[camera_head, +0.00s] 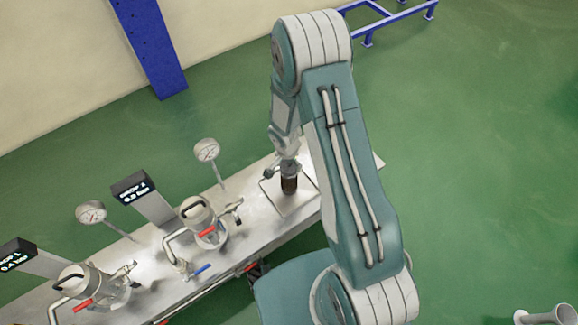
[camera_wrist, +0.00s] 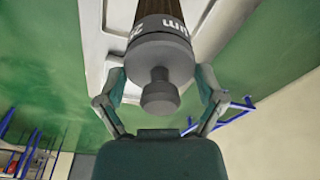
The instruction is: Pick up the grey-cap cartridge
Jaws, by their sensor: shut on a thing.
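The grey-cap cartridge (camera_head: 289,185) has a dark brown body and stands upright at the right end of the steel bench, on or just above a pale square tray (camera_head: 300,205). In the wrist view its grey cap with a knob (camera_wrist: 158,62) fills the upper middle, with white lettering on the band. My gripper (camera_head: 285,169) is at the cap from above. In the wrist view my gripper (camera_wrist: 160,84) has one finger on each side of the cap, shut on it. I cannot tell whether the cartridge's base touches the tray.
The steel bench (camera_head: 150,265) carries two lidded vessels (camera_head: 204,222) (camera_head: 92,287) with red handles, gauges (camera_head: 207,150) (camera_head: 91,212) and display boxes (camera_head: 133,187) to the left of the tray. A blue post (camera_head: 150,45) stands behind.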

